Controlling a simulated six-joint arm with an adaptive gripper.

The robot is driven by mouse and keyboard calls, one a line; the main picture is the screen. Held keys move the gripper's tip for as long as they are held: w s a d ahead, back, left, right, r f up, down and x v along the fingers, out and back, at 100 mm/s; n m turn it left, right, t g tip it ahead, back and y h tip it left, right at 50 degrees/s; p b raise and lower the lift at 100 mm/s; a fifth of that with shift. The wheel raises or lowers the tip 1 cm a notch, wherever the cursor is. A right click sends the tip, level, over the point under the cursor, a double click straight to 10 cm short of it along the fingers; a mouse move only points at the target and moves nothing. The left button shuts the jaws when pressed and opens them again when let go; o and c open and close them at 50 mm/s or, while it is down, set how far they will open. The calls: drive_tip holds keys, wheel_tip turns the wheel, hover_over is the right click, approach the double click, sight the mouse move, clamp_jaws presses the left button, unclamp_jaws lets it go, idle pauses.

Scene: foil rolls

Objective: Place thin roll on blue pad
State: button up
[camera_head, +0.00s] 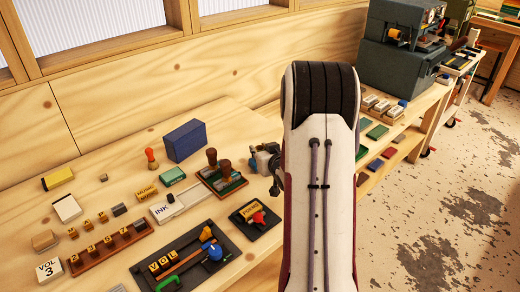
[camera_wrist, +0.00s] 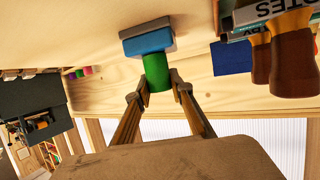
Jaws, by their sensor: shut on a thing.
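In the wrist view a green roll (camera_wrist: 157,72) is between the fingertips of my gripper (camera_wrist: 160,89), which is shut on it. The roll's far end meets or overlaps the blue pad (camera_wrist: 148,42) in the picture. I cannot tell whether they touch. The pad lies against a grey block (camera_wrist: 147,26). In the head view my gripper (camera_head: 272,166) shows only in part beside my arm, near the right edge of the bench. The roll is hidden or too small to tell there.
Wooden-handled stamps (camera_head: 212,158) stand just left of my gripper; they also show in the wrist view (camera_wrist: 290,65). A dark blue box (camera_head: 186,141) stands behind them. A black tray (camera_head: 180,262) and a red-knobbed block (camera_head: 257,217) lie in front. Bare bench shows toward the back.

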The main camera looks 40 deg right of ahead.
drive_tip(key=o, duration=0.8)
drive_tip(key=shift+r, duration=0.1)
drive_tip(key=shift+v, duration=6)
drive_tip(key=shift+a, duration=0.15)
drive_tip(key=s+a+r+n+g+y, duration=0.15)
drive_tip(key=a+r, duration=0.25)
drive_tip(key=a, duration=0.4)
drive_tip(key=s+a+r+g+h, duration=0.1)
drive_tip(key=s+a+r+g, duration=0.1)
drive_tip(key=a+r, duration=0.45)
drive_tip(key=s+a+n+g+y, duration=0.1)
drive_tip(key=s+a, duration=0.4)
drive_tip(key=a, duration=0.1)
drive_tip(key=s+a+n+g+y, duration=0.1)
drive_tip(key=s+a+y, duration=0.1)
drive_tip(key=s+a, duration=0.4)
drive_tip(key=s+a+n+g+y, duration=0.1)
drive_tip(key=s+a, duration=0.5)
drive_tip(key=shift+s+a+r+y, duration=0.15)
drive_tip(key=shift+a+y, duration=0.1)
drive_tip(key=shift+a, duration=0.05)
